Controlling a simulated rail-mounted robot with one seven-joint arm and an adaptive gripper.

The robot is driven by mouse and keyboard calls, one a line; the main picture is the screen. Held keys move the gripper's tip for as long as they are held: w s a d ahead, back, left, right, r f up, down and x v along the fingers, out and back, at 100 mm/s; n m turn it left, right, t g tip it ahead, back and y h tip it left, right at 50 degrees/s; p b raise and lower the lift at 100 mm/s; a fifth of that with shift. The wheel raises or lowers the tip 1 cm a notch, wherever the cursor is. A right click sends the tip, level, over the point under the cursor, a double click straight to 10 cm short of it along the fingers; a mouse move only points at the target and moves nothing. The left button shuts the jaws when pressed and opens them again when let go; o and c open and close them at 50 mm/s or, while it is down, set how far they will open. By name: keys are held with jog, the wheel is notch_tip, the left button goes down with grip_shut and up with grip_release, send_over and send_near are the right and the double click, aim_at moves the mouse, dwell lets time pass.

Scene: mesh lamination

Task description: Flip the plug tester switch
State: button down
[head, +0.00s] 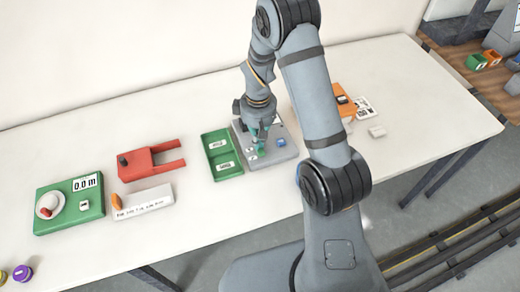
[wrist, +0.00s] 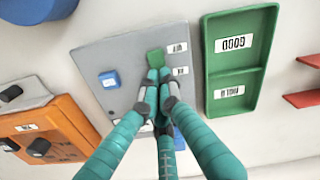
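The plug tester appears to be the grey box (wrist: 105,50), with a blue square part (wrist: 109,79), a green square part (wrist: 155,57) and small white labels on its face. It also shows in the head view (head: 284,153), partly behind my arm. My gripper (wrist: 158,80) has its teal fingers drawn together, with nothing visible between them. Its tips are over the grey face, right beside the green part; I cannot tell whether they touch it. In the head view my gripper (head: 263,138) points down at the box. The fingers hide part of the face, including most of another blue part.
A green two-compartment tray (wrist: 257,75), one label reading GOOD, stands beside the grey box. An orange box (wrist: 70,108) with dark knobs is on the other side. A red forked block (head: 140,164), a white labelled block (head: 155,196) and a green meter box (head: 62,216) lie farther left.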

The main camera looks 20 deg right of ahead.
jog(key=shift+r+p, duration=2.6)
jog(key=shift+r, duration=0.85)
jog(key=shift+f, duration=0.15)
notch_tip(320, 180, down, 7)
jog(key=b, duration=0.5)
jog(key=shift+f+b, duration=0.1)
jog(key=shift+b, duration=0.2)
jog(key=shift+r, duration=0.25)
jog(key=shift+p, duration=0.3)
